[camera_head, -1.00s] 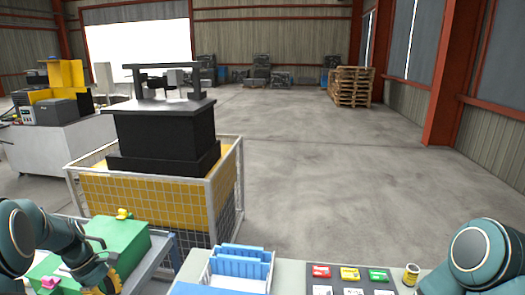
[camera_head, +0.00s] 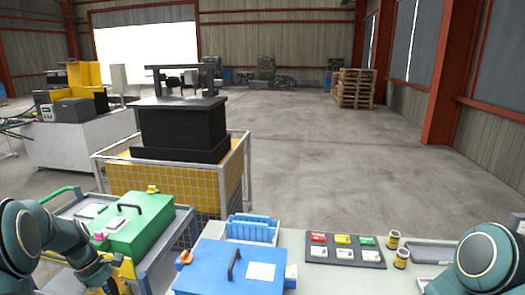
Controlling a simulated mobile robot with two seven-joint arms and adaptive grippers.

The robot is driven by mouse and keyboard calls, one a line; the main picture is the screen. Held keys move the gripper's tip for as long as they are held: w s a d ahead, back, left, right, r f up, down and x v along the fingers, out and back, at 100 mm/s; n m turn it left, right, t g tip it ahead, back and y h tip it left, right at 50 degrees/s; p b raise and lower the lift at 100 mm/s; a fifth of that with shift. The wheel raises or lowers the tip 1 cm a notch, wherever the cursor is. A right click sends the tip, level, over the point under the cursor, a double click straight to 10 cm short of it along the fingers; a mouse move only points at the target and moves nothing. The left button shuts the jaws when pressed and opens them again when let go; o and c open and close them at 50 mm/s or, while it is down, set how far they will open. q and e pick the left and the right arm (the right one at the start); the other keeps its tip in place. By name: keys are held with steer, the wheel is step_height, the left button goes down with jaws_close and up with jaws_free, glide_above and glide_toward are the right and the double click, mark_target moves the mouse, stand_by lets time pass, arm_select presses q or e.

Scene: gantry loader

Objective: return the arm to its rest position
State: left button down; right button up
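My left arm (camera_head: 22,245) comes in at the bottom left, bent down beside the green case (camera_head: 140,228) on the grey cart. Its gripper (camera_head: 112,283) is low at the frame's bottom edge, partly cut off, with yellow parts showing. I cannot tell whether it is open or holds anything. My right arm (camera_head: 480,262) shows only as a rounded dark teal joint at the bottom right. The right gripper is outside the view.
A blue case (camera_head: 215,278) and blue bin (camera_head: 252,230) are on the near bench, with a panel of coloured tags (camera_head: 343,256) and two yellow cans (camera_head: 401,258). A black machine (camera_head: 183,128) stands over a yellow mesh crate (camera_head: 200,190).

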arm_select(q)
steer(key=s+d+f+m+y+b, duration=0.15)
steer(key=d+f+m+b, duration=0.4)
steer(key=d+f, duration=1.1)
steer(key=s+d+f+m+t+b, duration=0.1)
steer(key=s+d+f+m, duration=0.4)
steer(key=d, duration=0.3)
steer(key=s+d+f+m+t+h+b, duration=0.1)
steer(key=s+d+f+m, duration=0.3)
steer(key=s+d, duration=0.3)
steer(key=shift+d+f+m, duration=0.35)
steer(key=shift+d, duration=0.3)
arm_select(e)
step_height(320, 180, down, 9)
steer(key=shift+a, duration=0.25)
steer(key=shift+s+r, duration=0.1)
steer(key=shift+s, duration=0.05)
